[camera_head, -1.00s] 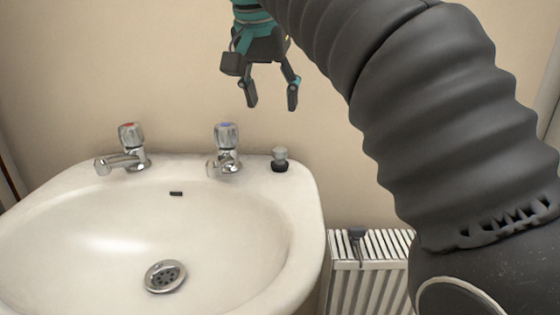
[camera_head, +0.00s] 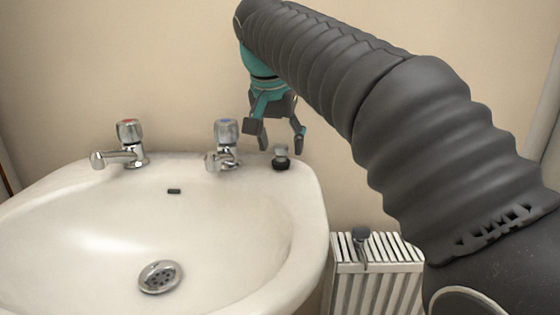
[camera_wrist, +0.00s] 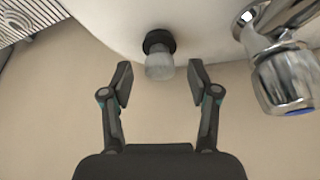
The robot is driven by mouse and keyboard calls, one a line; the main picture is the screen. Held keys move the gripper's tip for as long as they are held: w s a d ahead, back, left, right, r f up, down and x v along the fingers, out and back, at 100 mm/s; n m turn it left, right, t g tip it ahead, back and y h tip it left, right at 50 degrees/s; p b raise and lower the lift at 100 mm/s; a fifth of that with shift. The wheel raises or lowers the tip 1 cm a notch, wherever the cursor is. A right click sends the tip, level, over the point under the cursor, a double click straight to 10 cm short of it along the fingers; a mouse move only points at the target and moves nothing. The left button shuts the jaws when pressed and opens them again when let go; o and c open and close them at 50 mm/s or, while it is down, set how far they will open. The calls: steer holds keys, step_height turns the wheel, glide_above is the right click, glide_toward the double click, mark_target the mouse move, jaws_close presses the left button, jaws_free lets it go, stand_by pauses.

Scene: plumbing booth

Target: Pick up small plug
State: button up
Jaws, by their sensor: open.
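The small plug (camera_head: 281,157) has a dark base and a pale grey top. It stands on the back right corner of the white sink, right of the blue-marked tap. My gripper (camera_head: 279,148) is open with its fingertips close to the plug's height. In the wrist view the plug (camera_wrist: 159,54) lies between and just beyond the two open fingertips (camera_wrist: 158,84), which do not appear to touch it. Nothing is held. In the head view I cannot tell how far the fingers are in front of or behind the plug.
The blue-marked tap (camera_head: 225,146) stands close left of the plug, and its handle also shows at the right of the wrist view (camera_wrist: 285,78). A red-marked tap (camera_head: 128,145) is further left. The sink (camera_head: 90,205) is empty. A radiator (camera_head: 378,270) stands lower right, by the wall.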

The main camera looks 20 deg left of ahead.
steer(key=shift+x, duration=0.75)
jaws_close()
steer(key=shift+r, duration=0.1)
